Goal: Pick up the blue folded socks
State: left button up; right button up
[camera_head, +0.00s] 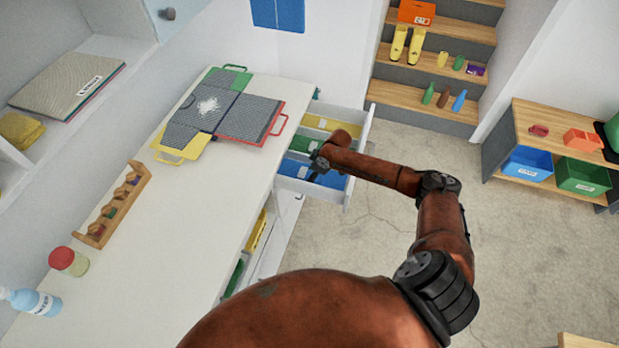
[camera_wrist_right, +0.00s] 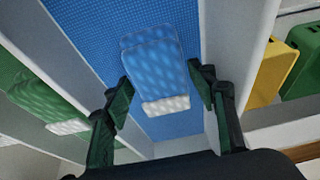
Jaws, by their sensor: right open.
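The blue folded socks (camera_wrist_right: 160,72) lie in the blue-lined drawer compartment (camera_wrist_right: 85,18), with a white band at the end nearest my wrist. My right gripper (camera_wrist_right: 158,82) is open, with one dark finger on each side of the socks. Whether the fingers touch the socks I cannot tell. In the head view my right gripper (camera_head: 318,164) reaches down into the blue compartment at the near end of the open drawer, and the arm hides part of it. My left gripper is in neither view.
Green folded socks (camera_wrist_right: 42,98) lie in the green compartment to the left, behind a pale divider (camera_wrist_right: 75,62). The drawer wall (camera_head: 357,150) stands close by. The white counter (camera_head: 150,245) holds a folding board (camera_head: 235,112). Floor right of the drawer is clear.

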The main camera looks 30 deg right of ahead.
jog(key=shift+c, duration=0.7)
jog(key=c, duration=0.8)
jog(key=shift+r, duration=0.1)
